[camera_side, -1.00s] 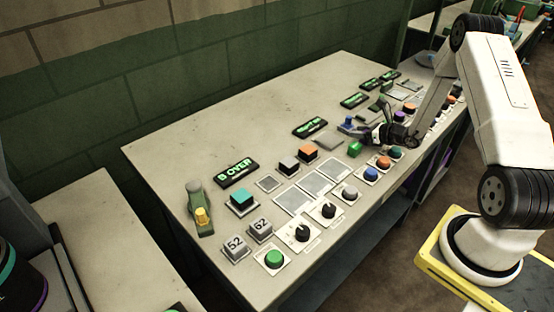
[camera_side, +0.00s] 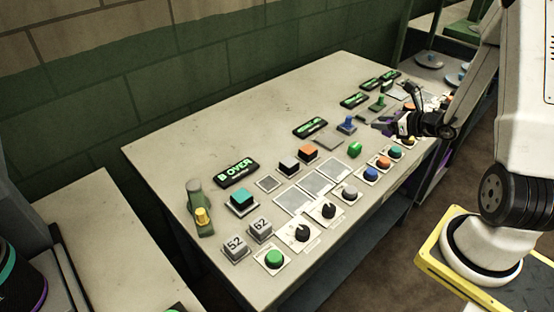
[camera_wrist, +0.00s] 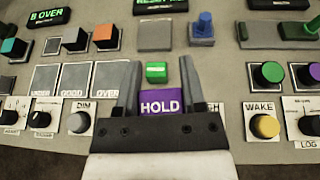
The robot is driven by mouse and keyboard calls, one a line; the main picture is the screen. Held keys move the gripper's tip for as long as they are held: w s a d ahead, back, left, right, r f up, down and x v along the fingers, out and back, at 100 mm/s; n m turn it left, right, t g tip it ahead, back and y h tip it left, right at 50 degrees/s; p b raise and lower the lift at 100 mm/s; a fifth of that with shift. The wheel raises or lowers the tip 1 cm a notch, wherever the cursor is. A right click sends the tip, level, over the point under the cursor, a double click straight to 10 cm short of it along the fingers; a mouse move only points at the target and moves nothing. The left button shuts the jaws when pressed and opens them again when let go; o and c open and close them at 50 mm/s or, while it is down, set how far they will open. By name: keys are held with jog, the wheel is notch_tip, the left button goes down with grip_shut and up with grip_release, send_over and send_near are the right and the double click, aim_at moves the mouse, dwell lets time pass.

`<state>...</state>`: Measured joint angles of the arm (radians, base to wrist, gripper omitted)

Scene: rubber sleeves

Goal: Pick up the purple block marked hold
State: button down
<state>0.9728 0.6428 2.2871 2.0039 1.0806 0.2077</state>
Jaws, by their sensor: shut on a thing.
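The purple block (camera_wrist: 160,103) marked HOLD sits between the two grey fingers of my gripper (camera_wrist: 159,78) in the wrist view, its label facing the camera. The fingers touch it on both sides. In the side view my gripper (camera_side: 388,125) is over the right part of the table, and a bit of the purple block (camera_side: 403,124) shows at its fingers. The side view is too small to tell the gap between the block and the table.
A green block (camera_wrist: 155,72) lies just beyond the purple one. Green-lit displays (camera_side: 237,172), coloured cubes, knobs and buttons crowd the panel. Flat grey squares (camera_wrist: 75,77) marked UNDER, GOOD and OVER are at left. A blue upright piece (camera_side: 347,124) stands near my gripper. The table's back left is clear.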

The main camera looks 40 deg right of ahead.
jog(key=shift+s+a+r, duration=0.35)
jog(key=shift+s, duration=0.3)
jog(key=shift+s+a+r, duration=0.3)
jog(key=shift+s+a, duration=0.05)
jog(key=shift+s, duration=0.25)
jog(key=shift+s+a+r, duration=0.35)
jog(key=shift+s, duration=0.3)
jog(key=w+a+f+n+y, duration=0.3)
jog(key=w+a+f+y, duration=0.1)
jog(key=w+a, duration=0.7)
jog(key=shift+w+f+n+g, duration=0.2)
jog(key=shift+w+n+g, duration=0.2)
jog(key=shift+f, duration=0.1)
jog(key=shift+f, duration=2.1)
jog(key=shift+f, duration=0.1)
